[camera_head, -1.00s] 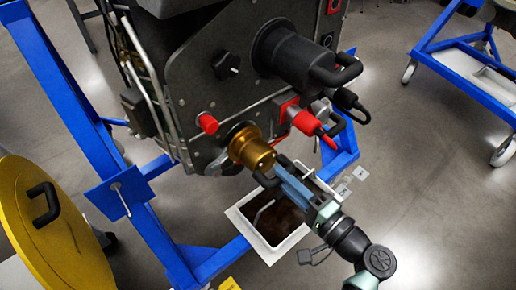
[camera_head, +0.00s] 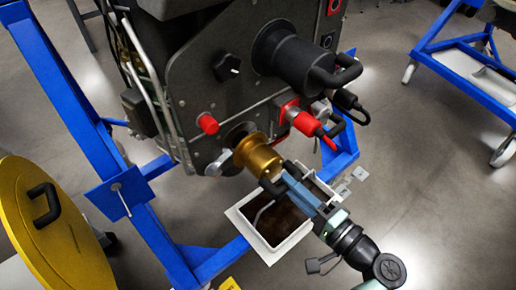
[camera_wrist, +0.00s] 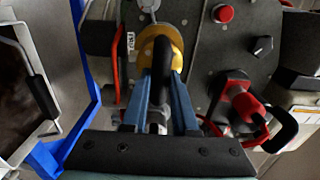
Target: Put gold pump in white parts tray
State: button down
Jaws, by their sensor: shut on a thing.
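The gold pump (camera_head: 257,153) is a gold cylinder with a black handle, at the lower front of the dark turbine housing. In the wrist view the pump (camera_wrist: 160,45) shows at the top, its black handle between the fingers. My gripper (camera_head: 279,184) is shut on that handle; its blue fingers also show in the wrist view (camera_wrist: 160,98). A dark opening shows behind the pump, and the pump looks slightly out from the housing. The white parts tray (camera_head: 240,222) is below the gripper, with a dark, stained inside. It also shows at the left of the wrist view (camera_wrist: 22,150).
The dark housing (camera_head: 195,90) carries a large black cylinder (camera_head: 290,55), a red plug (camera_head: 305,122) and a red knob (camera_head: 207,123) close to the pump. A blue stand frame (camera_head: 160,225) borders the tray. A yellow disc (camera_head: 45,235) stands at left. Open floor lies right.

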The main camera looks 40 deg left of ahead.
jog(key=v, duration=0.9)
jog(key=shift+d+r, duration=0.2)
jog(key=shift+d, duration=0.15)
dwell(0.8)
